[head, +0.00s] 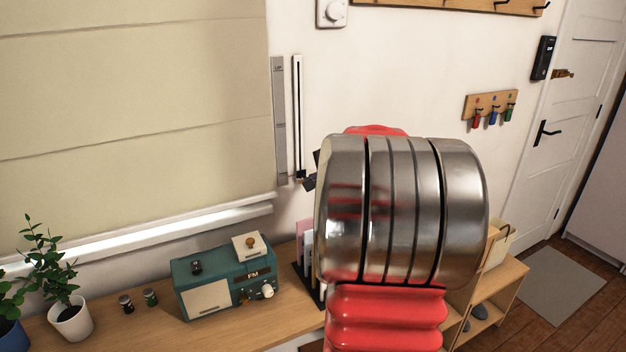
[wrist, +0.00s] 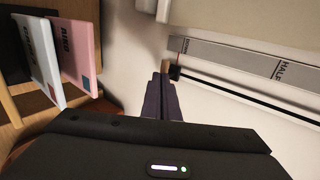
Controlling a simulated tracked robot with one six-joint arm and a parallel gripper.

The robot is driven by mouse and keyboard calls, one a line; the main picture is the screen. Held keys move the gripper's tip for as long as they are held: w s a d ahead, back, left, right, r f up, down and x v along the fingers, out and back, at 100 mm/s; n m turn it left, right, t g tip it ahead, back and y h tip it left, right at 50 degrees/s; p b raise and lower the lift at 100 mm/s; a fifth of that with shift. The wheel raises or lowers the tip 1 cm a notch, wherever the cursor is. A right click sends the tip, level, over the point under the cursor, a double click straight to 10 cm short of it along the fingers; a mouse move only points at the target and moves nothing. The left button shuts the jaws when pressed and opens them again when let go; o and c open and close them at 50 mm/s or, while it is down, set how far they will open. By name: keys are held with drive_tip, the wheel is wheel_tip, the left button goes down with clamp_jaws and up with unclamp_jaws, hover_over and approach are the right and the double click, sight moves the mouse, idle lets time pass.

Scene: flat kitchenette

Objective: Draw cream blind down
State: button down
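The cream blind (head: 130,110) hangs over the window at the left of the head view, its lower edge down by the white sill (head: 150,235). Right of it, a grey marked strip (head: 280,120) and a slotted rail (head: 298,110) run down the wall. In the wrist view the strip (wrist: 235,55) reads HALF midway and has a small label at its near end. The dark slider knob (wrist: 175,73) sits at that labelled end of the rail. My gripper (wrist: 162,78) has its fingers together, tips close beside the knob; contact is unclear. In the head view my arm hides most of it.
Below is a wooden counter (head: 120,325) with a teal radio (head: 225,280), two small jars and potted plants (head: 70,318). A rack with upright books (wrist: 72,50) stands close to my gripper. Key hooks (head: 490,105) and a door (head: 565,120) are at the right.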

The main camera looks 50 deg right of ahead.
drive_tip(key=shift+s+f, duration=0.1)
drive_tip(key=shift+f, duration=0.1)
drive_tip(key=v, duration=1.4)
drive_tip(key=shift+r, duration=0.1)
idle(0.3)
